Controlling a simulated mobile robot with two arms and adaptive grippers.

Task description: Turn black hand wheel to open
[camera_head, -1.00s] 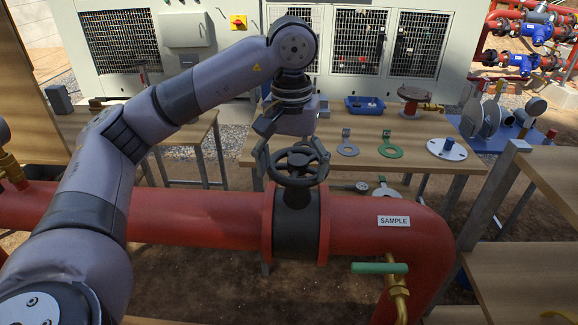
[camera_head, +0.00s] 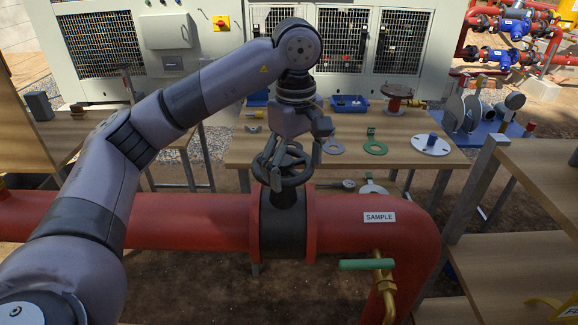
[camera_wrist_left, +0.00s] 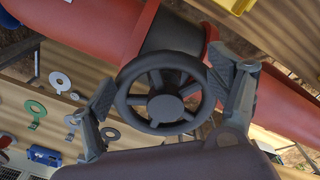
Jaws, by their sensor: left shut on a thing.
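The black hand wheel (camera_head: 284,167) sits on top of the black valve body (camera_head: 284,228) in the red pipe (camera_head: 180,220). My left gripper (camera_head: 288,165) comes down on the wheel from above, and its fingers cover part of the wheel in the head view. In the left wrist view the wheel (camera_wrist_left: 165,95) lies between the two fingers of my left gripper (camera_wrist_left: 168,98), one on each side of its rim. The left gripper is shut on the wheel. My right gripper does not show.
A green-handled tap (camera_head: 368,265) stands at the right of the pipe, below a SAMPLE label (camera_head: 380,217). A wooden table (camera_head: 300,150) behind holds flanges, a blue tray (camera_head: 349,103) and a reddish wheel-topped valve (camera_head: 397,97). Wooden shelves (camera_head: 540,165) stand at the right.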

